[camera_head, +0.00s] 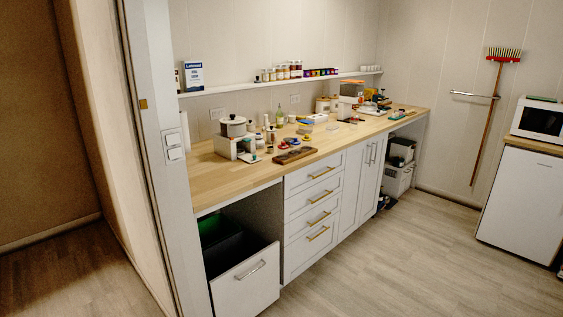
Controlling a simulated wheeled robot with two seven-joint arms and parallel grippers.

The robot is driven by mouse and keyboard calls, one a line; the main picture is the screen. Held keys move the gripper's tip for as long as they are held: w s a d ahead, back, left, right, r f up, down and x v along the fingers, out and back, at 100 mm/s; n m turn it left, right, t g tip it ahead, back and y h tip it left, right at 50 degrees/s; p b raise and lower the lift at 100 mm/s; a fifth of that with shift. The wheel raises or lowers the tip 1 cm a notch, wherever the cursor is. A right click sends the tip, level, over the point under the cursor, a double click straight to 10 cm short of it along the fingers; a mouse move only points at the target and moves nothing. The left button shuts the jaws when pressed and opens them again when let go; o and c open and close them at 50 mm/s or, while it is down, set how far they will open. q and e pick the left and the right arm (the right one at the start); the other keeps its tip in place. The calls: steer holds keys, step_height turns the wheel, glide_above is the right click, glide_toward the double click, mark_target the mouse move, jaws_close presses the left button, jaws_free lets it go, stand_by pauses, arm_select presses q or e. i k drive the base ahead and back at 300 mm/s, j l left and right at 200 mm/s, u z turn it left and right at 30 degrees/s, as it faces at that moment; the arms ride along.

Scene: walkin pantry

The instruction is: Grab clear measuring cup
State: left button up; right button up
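I cannot pick out the clear measuring cup for certain. Several small items stand on the long wooden countertop (228,180), too small to tell apart well. A small pale, see-through-looking container (305,129) stands near the middle of the counter, but I cannot tell whether it is the measuring cup. Neither of my grippers is in view.
A pot (233,127) and a dark tray (294,155) are on the counter's left half. A wall shelf (235,88) holds jars and a box. An open lower drawer (245,280) juts out. A white fridge (520,195) stands right. The floor (400,260) is clear.

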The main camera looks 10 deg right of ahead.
mark_target(354, 118)
steer(key=i+l+z, duration=0.35)
steer(key=i, duration=0.15)
steer(key=i+l+z, duration=0.2)
steer(key=i+z, duration=0.15)
steer(key=i, duration=0.15)
steer(key=i+z, duration=0.35)
steer(key=i, duration=2.45)
steer(key=l, duration=0.1)
